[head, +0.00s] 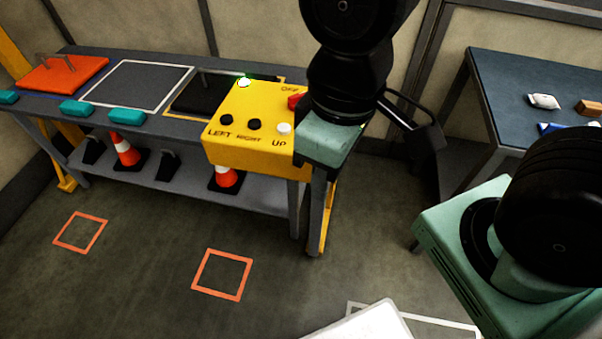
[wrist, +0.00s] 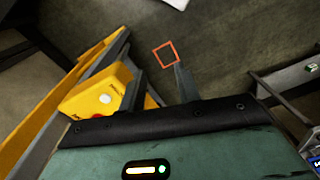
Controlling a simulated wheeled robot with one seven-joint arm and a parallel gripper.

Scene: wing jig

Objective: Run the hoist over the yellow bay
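A yellow control box (head: 250,125) stands in front of the bench, with LEFT and RIGHT black buttons, a white UP button (head: 284,128) and a red button near OFF. A green glow shows at its top left corner. The box also shows in the wrist view (wrist: 98,98), left of my fingers. My gripper (wrist: 160,82) is open, with bare floor between its fingers. In the head view its green body is at the box's right side; contact cannot be told. Behind the box, a dark plate (head: 196,97) lies in a yellow-outlined bay, partly hidden. The hoist's hook is not identifiable.
The bench (head: 185,129) also has an empty white-outlined bay (head: 140,84) and an orange plate (head: 60,74) with a handle. Teal blocks line its front edge. Cones stand on the lower shelf. A second table (head: 510,85) holds small items at right.

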